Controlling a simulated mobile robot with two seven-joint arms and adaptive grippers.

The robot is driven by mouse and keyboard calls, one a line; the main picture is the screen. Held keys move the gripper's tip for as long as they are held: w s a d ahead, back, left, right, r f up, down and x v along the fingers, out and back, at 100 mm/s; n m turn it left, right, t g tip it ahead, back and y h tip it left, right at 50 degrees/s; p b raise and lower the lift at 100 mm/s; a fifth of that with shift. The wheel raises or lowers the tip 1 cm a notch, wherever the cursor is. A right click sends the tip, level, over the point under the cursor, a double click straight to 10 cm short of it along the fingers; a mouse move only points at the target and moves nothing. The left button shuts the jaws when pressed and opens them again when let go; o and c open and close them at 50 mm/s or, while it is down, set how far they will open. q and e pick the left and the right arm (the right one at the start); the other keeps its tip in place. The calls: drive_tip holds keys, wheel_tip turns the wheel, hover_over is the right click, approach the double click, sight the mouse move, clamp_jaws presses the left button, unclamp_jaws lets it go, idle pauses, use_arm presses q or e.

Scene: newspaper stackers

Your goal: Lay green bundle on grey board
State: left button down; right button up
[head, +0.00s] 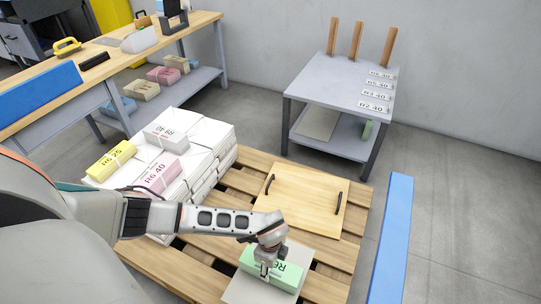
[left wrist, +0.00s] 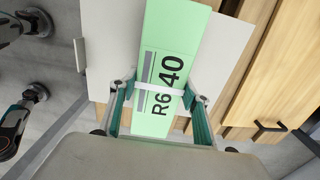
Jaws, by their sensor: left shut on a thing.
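The green bundle (head: 285,271), marked R6 40 with a white band, is over the grey board (head: 238,290) on the pallet. It also shows in the left wrist view (left wrist: 172,35). My left gripper (head: 266,268) points down and is shut on the bundle, one finger on each long side, near the band, in the left wrist view (left wrist: 160,88). The grey board (left wrist: 228,45) shows on both sides of the bundle there. Whether the bundle touches the board or hangs just above it, I cannot tell. My right gripper is not in view.
A wooden board (head: 310,192) with two black handles lies on the pallet (head: 170,268) behind the grey board. White paper stacks (head: 205,133) with yellow, grey and pink bundles stand at left. A blue bar (head: 392,240) lies at right. A grey table (head: 340,85) stands behind.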

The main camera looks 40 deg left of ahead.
use_arm(q)
drive_tip(key=shift+w+f, duration=0.1)
drive_tip(key=shift+f, duration=0.2)
drive_tip(key=c, duration=1)
unclamp_jaws()
drive_tip(key=shift+f, duration=0.15)
wheel_tip(320, 180, up, 12)
drive_tip(key=shift+r, duration=0.1)
